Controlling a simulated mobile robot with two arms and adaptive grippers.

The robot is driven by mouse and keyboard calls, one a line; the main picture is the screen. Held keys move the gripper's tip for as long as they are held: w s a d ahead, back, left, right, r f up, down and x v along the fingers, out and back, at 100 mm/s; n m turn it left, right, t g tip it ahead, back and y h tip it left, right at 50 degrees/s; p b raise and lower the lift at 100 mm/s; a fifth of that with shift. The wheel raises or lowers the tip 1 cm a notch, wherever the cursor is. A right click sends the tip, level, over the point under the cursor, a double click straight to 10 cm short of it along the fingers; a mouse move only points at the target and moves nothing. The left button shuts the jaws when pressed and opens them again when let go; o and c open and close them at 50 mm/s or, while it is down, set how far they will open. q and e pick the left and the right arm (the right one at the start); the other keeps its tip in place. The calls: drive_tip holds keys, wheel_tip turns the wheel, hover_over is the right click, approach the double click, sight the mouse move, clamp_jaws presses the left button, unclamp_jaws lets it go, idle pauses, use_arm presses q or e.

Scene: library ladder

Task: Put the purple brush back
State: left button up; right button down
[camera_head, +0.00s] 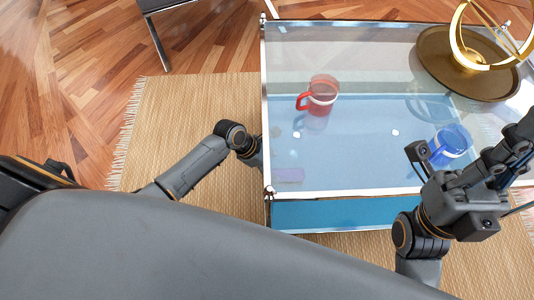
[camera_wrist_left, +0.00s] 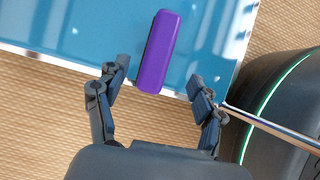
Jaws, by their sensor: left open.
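The purple brush (camera_wrist_left: 158,45) lies on the blue lower shelf (camera_wrist_left: 90,25) of the glass table, its near end at the shelf's edge. My left gripper (camera_wrist_left: 160,78) is open, one finger on each side of the brush's near end, with gaps on both sides. In the head view my left gripper (camera_head: 254,152) is at the table's left side, its fingertips unclear. My right gripper (camera_head: 475,170) is above the table's near right corner; its jaw opening is unclear.
The glass top (camera_head: 350,60) with its metal rim lies above the shelf. On it are a red mug (camera_head: 321,97), a blue mug (camera_head: 452,142) beside my right gripper, and a brown tray (camera_head: 440,65) with a golden ring ornament (camera_head: 467,48). A woven rug (camera_head: 180,120) lies below.

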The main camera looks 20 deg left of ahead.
use_arm(q)
drive_tip(key=p+v, duration=0.1)
drive_tip(key=v, duration=0.2)
drive_tip(key=shift+a+r, duration=0.1)
drive_tip(key=shift+r, duration=0.05)
idle(0.5)
